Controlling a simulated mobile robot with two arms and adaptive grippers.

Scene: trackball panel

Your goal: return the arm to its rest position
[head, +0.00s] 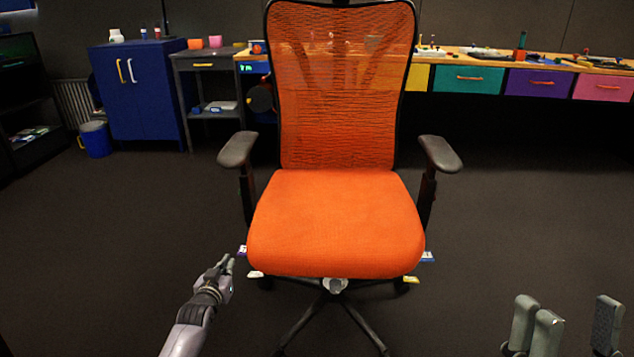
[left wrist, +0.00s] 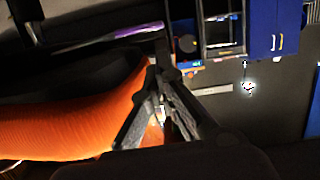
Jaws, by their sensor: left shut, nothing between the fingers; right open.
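My left gripper (head: 226,266) is at the lower left of the head view, in front of and to the left of the orange chair seat. It is shut and holds nothing. In the left wrist view its fingers (left wrist: 158,85) come together beside the orange seat. My right gripper (head: 570,325) is at the bottom right of the head view, open and empty, well to the right of the chair. The lower part of the right arm is out of the picture.
An orange office chair (head: 335,220) with armrests stands close in front, in the middle. Behind are a blue cabinet (head: 140,90), a grey side table (head: 205,66) and a long bench with coloured drawers (head: 468,79). A blue bin (head: 96,139) stands at left. Dark floor is clear on both sides.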

